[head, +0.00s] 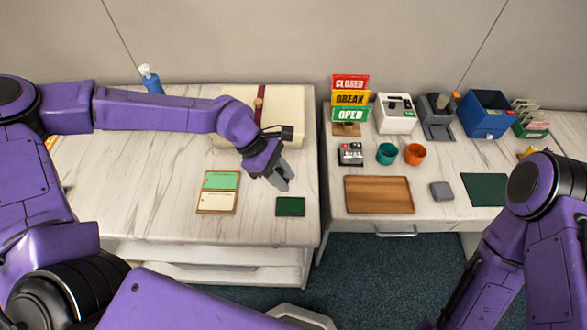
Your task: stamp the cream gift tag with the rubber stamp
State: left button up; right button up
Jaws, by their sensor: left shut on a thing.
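The cream gift tag (216,202) lies on a small wooden board (201,210) on the left table, just below a green tag (222,180). A dark green pad (290,207) lies to the right of the board. My left gripper (280,184) is above the table just behind the pad, right of the tags, pointing down. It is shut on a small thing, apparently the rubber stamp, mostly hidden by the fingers. My right gripper is out of view; only part of that arm shows at the right.
A cream box with a red ribbon (233,103) and a blue bottle (151,80) stand at the back of the left table. The right table holds a wooden tray (379,206), teal (386,154) and orange (414,154) cups, and a blue bin (486,121). A gap separates the tables.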

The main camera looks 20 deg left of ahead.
aim_at(302, 206)
pick_arm(q)
jog(key=s+d+r+n+t+p, duration=0.1)
jog(key=s+d+r+n, duration=0.1)
jog(key=r, duration=0.1)
jog(key=shift+s+d+t, duration=0.3)
jog(key=shift+s+d, duration=0.05)
jog(key=shift+d, duration=0.05)
jog(key=shift+s+d+f+n+t+b, duration=0.15)
jog(key=shift+d+f+n+t+b, duration=0.15)
jog(key=shift+d+f+n+b, duration=0.4)
notch_tip(302, 206, down, 4)
jog(key=b, duration=0.5)
jog(key=shift+a+f, duration=0.15)
jog(key=shift+f, duration=0.05)
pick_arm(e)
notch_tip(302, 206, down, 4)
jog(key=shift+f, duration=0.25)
pick_arm(q)
jog(key=shift+f+b, duration=0.3)
jog(key=shift+f, duration=0.15)
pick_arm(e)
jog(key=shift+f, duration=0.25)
pick_arm(q)
jog(key=shift+f, duration=0.1)
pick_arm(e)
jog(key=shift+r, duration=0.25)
